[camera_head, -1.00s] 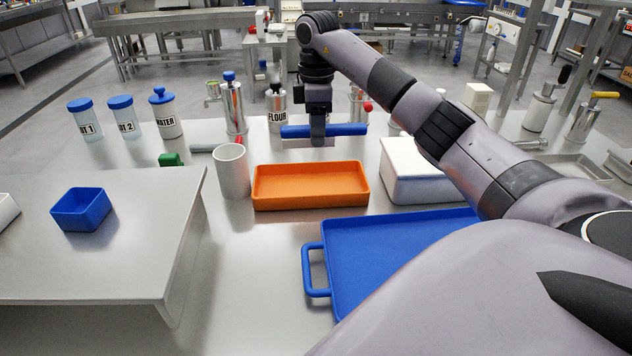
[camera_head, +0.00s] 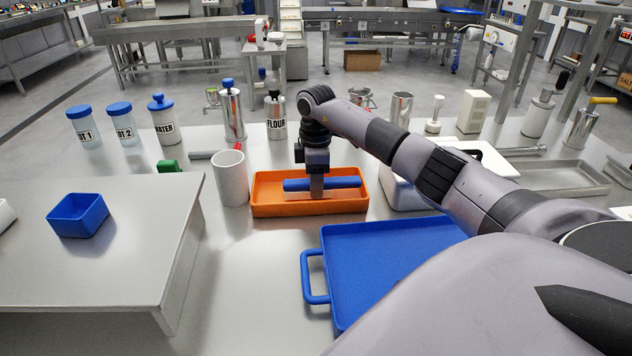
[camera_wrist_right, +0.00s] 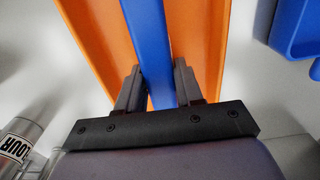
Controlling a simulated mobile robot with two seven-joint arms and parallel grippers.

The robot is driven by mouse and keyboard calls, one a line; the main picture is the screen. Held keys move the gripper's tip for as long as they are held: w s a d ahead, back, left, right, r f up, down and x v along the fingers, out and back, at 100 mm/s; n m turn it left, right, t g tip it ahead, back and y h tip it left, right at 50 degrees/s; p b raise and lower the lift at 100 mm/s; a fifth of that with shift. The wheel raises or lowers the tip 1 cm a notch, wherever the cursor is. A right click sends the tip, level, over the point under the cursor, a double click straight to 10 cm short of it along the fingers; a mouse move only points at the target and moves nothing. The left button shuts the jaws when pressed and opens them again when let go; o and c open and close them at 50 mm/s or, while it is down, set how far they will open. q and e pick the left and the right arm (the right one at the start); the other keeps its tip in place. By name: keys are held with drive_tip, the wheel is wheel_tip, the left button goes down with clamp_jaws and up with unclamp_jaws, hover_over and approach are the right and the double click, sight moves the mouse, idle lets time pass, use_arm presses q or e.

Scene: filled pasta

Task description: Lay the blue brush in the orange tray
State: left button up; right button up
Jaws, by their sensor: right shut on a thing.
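The orange tray (camera_head: 262,206) lies on the steel table in the middle of the head view; it also shows in the right wrist view (camera_wrist_right: 212,45). My right gripper (camera_head: 317,188) is shut on the blue brush (camera_head: 345,182). The brush is level, lies lengthwise along the tray and appears within its rim; I cannot tell whether it touches the floor. In the right wrist view the blue brush (camera_wrist_right: 150,45) runs between the two fingers, over the orange tray. My left gripper is not in view.
A white cup (camera_head: 232,178) stands close to the tray's left end. A white container (camera_head: 400,190) is at its right. A large blue tray (camera_head: 385,265) lies in front. A small blue bin (camera_head: 78,214) stands on the raised left surface. Canisters (camera_head: 233,112) stand behind.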

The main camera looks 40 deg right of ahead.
drive_tip(key=shift+f, duration=0.15)
drive_tip(key=o, duration=1)
wheel_tip(320, 180, up, 12)
drive_tip(key=shift+r+p, duration=0.2)
drive_tip(key=shift+p, duration=0.15)
